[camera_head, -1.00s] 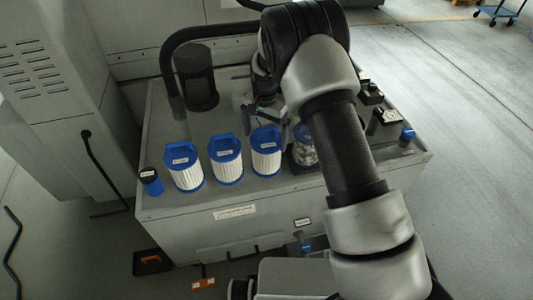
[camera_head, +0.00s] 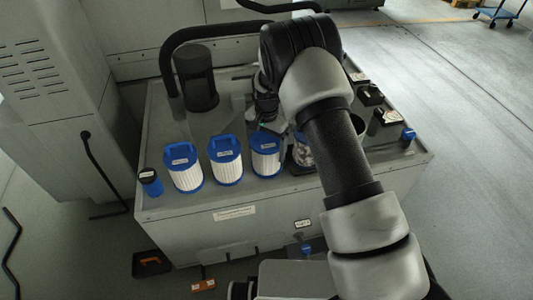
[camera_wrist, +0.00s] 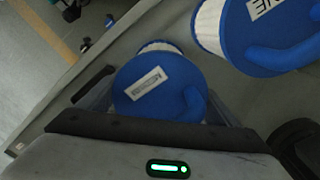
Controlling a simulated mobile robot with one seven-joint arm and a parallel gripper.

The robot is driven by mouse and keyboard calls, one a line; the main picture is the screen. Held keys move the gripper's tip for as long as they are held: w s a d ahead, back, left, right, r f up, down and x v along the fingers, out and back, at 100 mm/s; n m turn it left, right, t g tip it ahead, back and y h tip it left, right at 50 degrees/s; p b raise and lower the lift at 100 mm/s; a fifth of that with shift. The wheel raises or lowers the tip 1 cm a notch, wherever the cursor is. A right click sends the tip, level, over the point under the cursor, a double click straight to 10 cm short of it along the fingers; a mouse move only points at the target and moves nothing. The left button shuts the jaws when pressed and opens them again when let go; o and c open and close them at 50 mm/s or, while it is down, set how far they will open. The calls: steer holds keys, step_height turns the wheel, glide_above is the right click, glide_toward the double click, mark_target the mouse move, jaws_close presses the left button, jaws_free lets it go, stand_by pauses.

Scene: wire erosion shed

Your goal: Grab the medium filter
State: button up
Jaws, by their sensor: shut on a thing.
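Three white pleated filters with blue handled caps stand in a row on the grey cabinet top in the head view: a left one (camera_head: 184,168), a middle one (camera_head: 226,160) and a right one (camera_head: 266,155). My gripper (camera_wrist: 158,100) is shut around the blue cap of a filter in the wrist view, which I take as the medium filter (camera_wrist: 150,86); its slanted label is hard to read. In the head view my gripper is largely hidden by my arm, close to the right filter. A neighbouring filter (camera_wrist: 262,30) shows at the upper right of the wrist view.
Small black items (camera_head: 368,94) stand at the right. Its front edge is close to the filters.

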steer(key=shift+r, duration=0.1)
steer(key=shift+c, duration=0.9)
